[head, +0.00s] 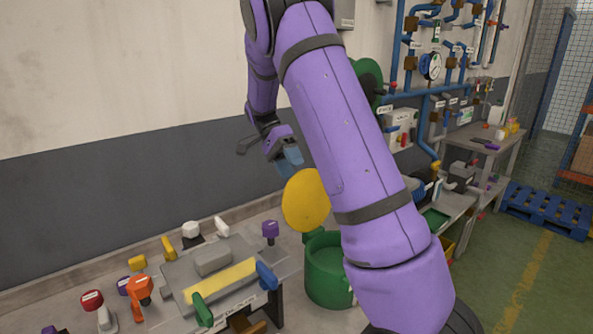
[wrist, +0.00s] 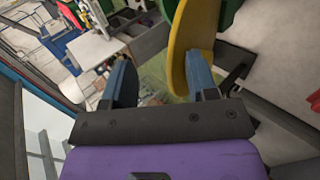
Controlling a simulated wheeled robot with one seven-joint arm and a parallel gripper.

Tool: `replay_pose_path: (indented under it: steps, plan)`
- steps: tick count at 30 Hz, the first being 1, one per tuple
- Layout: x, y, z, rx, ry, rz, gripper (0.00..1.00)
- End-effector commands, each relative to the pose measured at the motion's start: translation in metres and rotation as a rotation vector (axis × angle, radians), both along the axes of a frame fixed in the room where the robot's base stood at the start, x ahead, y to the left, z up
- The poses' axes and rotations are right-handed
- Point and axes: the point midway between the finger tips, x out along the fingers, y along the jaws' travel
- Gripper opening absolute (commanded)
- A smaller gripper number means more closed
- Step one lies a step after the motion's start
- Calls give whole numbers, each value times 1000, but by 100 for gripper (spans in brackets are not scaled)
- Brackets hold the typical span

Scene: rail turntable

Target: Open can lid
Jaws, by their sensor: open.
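My gripper (head: 288,160) is at the upper left edge of the lid. In the wrist view my gripper (wrist: 158,57) has its blue fingers spread apart. The lid (wrist: 183,45) is seen close to edge-on, right by the right finger. I cannot tell whether that finger touches it. Nothing is held between the fingers.
A workbench (head: 170,317) with several coloured handles and knobs stands at the lower left. The wall (head: 120,160) is close behind the lid. Pipes, a side table and a blue pallet (head: 545,210) are at the right, with open green floor (head: 510,270) before them.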

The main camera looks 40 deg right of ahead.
Motion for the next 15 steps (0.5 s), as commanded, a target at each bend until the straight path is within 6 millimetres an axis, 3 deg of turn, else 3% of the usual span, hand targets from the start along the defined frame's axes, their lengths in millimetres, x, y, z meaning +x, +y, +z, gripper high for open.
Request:
replay_pose_path:
  steps: [6,15]
  plan:
    - [-31,10,4,1,0,1,53]
    - [-44,14,4,-1,0,1,53]
